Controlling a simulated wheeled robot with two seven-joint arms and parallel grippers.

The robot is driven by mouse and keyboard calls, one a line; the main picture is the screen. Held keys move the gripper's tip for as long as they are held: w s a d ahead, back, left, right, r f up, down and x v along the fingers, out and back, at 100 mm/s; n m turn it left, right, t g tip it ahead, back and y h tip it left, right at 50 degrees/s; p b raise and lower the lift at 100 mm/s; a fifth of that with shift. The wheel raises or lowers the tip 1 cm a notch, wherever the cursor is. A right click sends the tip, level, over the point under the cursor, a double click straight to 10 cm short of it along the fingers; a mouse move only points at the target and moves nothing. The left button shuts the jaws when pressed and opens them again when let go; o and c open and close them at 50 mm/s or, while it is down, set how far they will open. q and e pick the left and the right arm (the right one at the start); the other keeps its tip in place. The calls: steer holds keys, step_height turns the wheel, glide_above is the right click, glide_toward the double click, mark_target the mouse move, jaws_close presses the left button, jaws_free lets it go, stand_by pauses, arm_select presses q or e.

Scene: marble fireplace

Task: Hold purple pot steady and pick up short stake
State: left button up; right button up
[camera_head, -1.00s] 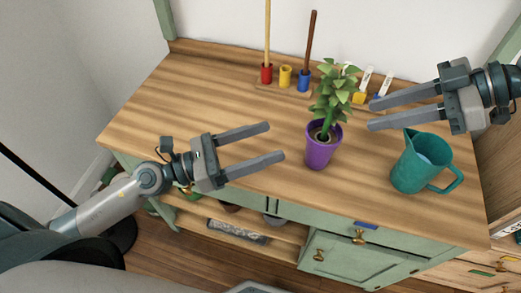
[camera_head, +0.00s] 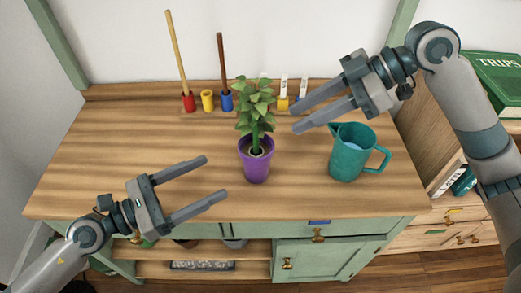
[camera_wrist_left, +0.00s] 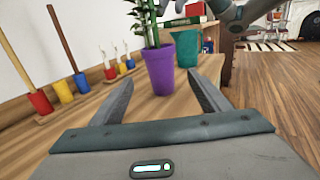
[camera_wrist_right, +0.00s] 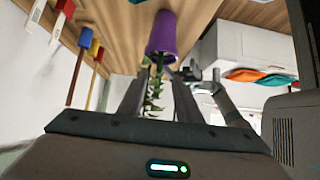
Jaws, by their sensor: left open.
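The purple pot (camera_head: 257,165) with a leafy green plant (camera_head: 256,100) stands upright on the wooden top. The short brown stake (camera_head: 221,60) stands in a blue holder (camera_head: 226,101) behind it, beside a taller tan stake (camera_head: 177,50) in a red holder (camera_head: 188,102). My left gripper (camera_head: 217,175) is open and empty, just left of the pot and apart from it. The pot (camera_wrist_left: 160,72) shows beyond its fingers in the left wrist view. My right gripper (camera_head: 293,119) is open and empty, to the right of the plant, fingers pointing left.
A teal jug (camera_head: 350,155) stands to the right of the pot, below my right gripper in the picture. A yellow holder (camera_head: 207,100) without a stake sits between the red and blue ones. White labels (camera_head: 284,84) stand behind the plant. The left of the wooden top is clear.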

mark_target(259, 154)
arm_select(q)
steer(key=x, duration=1.7)
steer(key=c, duration=1.3)
